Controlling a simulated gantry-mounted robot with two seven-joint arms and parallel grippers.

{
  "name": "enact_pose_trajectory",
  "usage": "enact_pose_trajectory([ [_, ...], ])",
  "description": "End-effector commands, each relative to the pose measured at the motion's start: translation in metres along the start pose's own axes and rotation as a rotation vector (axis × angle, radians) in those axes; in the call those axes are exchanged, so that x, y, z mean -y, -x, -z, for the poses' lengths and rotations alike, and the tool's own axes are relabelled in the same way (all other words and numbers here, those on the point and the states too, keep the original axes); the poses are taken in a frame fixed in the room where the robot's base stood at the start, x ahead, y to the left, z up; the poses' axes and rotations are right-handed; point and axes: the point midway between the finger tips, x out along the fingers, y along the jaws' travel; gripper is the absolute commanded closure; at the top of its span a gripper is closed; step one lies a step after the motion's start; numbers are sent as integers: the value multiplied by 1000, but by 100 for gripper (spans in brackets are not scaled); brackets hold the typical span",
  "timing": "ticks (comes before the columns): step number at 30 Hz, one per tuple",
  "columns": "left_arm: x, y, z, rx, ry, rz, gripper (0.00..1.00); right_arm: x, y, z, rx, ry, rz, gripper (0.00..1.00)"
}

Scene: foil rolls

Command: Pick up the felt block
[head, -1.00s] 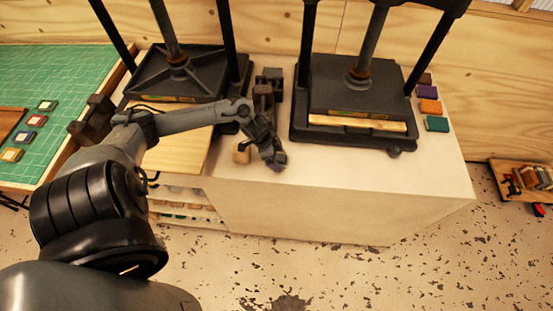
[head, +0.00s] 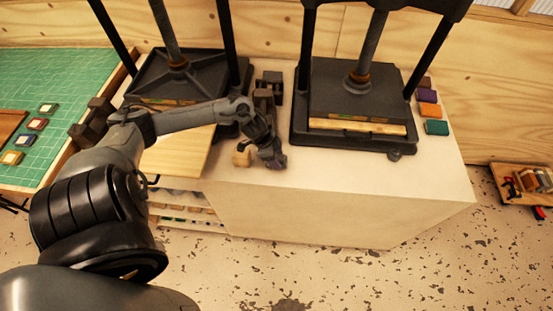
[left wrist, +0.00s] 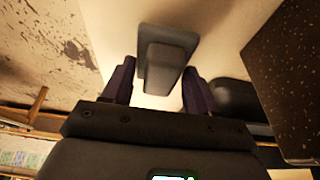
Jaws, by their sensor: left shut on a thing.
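A grey felt block (left wrist: 165,62), a wide flat piece with a narrower raised bar, sits between the two dark purple fingers of my left gripper (left wrist: 159,68) in the left wrist view. The gripper is shut on the raised bar. In the head view my left gripper (head: 273,158) is low at the front of the pale cabinet top, and the small grey block shows only in part at its fingertips. I cannot tell whether the block still touches the top. My right gripper is out of view.
Two black presses (head: 180,75) (head: 360,85) and dark blocks (head: 270,85) stand behind. Coloured blocks (head: 436,127) line the right edge. The cabinet top (head: 330,165) is clear to the right.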

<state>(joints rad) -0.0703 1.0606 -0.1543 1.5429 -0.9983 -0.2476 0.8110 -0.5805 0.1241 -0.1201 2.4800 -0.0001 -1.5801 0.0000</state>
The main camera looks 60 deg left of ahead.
Motion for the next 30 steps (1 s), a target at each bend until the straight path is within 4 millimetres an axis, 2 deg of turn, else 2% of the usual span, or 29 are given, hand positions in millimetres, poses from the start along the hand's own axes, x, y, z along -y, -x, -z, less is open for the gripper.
enact_pose_trajectory([
  [3, 1, 21, 9, -1, -3, 2, 71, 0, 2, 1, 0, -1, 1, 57],
  [12, -57, 43, 48, -3, -4, -2, 71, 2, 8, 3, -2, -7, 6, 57],
  [18, -85, 56, 68, -4, -3, -1, 71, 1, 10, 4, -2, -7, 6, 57],
  [24, -101, 62, 79, -2, 0, -1, 71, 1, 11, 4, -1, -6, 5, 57],
  [30, -105, 64, 81, 0, 1, 0, 71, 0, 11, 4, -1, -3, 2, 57],
])
